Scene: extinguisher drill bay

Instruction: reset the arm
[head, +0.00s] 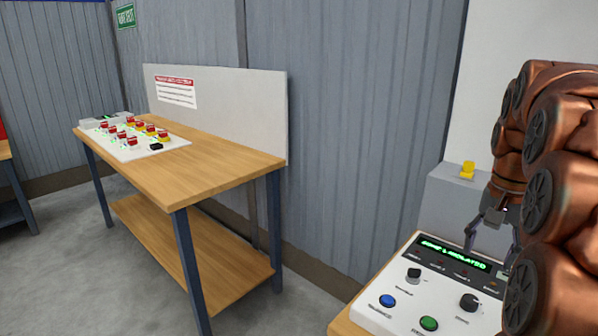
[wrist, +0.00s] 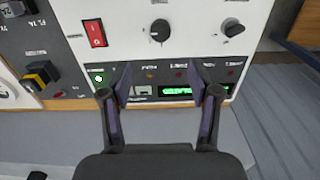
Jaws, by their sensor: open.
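My copper-coloured arm (head: 560,180) fills the right side of the head view. My gripper (head: 491,243) hangs fingers down over the back of a white control panel (head: 388,308). The panel's lit green display (head: 453,253) seems to read "ZONE 1 ISOLATED". In the wrist view my gripper (wrist: 168,85) is open, with nothing between its fingers. Its two fingers lie either side of the same green display (wrist: 177,91). I cannot tell whether the fingertips touch the panel.
The panel carries a blue button (head: 388,301), a green button (head: 429,323) and black knobs (head: 469,302). A yellow part (head: 468,169) sits on a grey box behind. A wooden bench (head: 190,165) with a red-switch board (head: 165,146) stands left. Floor between is clear.

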